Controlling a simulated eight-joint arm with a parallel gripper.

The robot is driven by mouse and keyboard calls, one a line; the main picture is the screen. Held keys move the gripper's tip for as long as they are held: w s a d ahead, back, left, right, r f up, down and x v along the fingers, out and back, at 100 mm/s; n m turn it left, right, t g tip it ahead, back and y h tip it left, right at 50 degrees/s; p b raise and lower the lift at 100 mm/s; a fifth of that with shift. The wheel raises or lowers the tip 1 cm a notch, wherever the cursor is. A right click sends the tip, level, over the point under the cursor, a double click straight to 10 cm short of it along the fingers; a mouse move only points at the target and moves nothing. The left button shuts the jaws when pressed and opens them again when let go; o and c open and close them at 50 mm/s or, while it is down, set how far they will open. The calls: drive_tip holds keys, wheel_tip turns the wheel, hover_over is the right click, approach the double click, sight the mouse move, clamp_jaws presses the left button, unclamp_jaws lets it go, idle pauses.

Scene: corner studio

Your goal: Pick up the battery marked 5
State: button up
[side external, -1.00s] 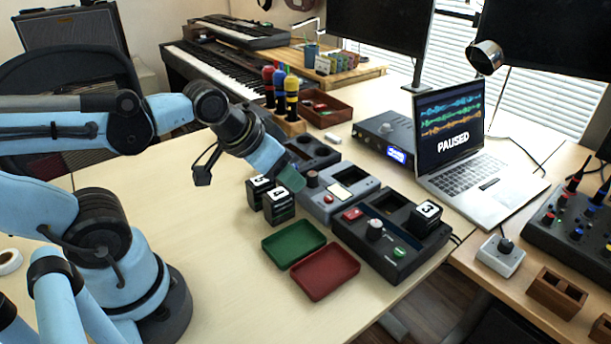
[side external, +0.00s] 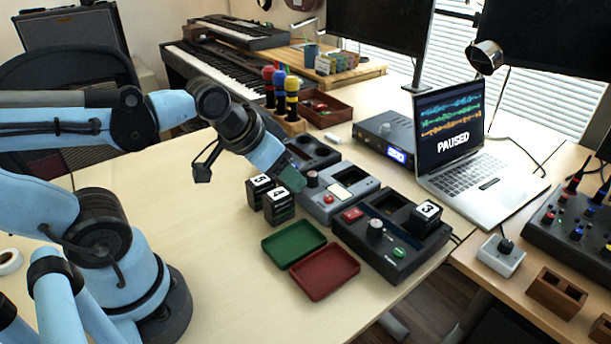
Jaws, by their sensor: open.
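The battery marked 5 (side external: 257,194) is a black block with a white numbered top, standing on the table. The battery marked 4 (side external: 279,209) stands close beside it, nearer the trays. A battery marked 3 (side external: 427,219) sits in the dark device at right. My gripper (side external: 291,179) is open, pointing down to the right, with its greenish tip a little right of the batteries marked 5 and 4 in the picture. I see nothing held in it. The gap between the fingers is hard to make out, and I cannot tell its height above the table.
A green tray (side external: 293,243) and a red tray (side external: 325,272) lie in front of the batteries. A grey device (side external: 338,192) and the dark device (side external: 392,250) stand to the right. A laptop (side external: 470,165) is behind. The table left of the trays is clear.

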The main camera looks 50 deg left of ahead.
sight(260, 179)
drive_tip(key=w+a+g, duration=0.2)
drive_tip(key=a+g, duration=0.5)
drive_tip(key=a, duration=0.5)
drive_tip(key=shift+s+a+f, duration=0.1)
drive_tip(key=shift+s+f, duration=0.05)
drive_tip(key=shift+f, duration=5.8)
drive_tip(key=c, duration=1)
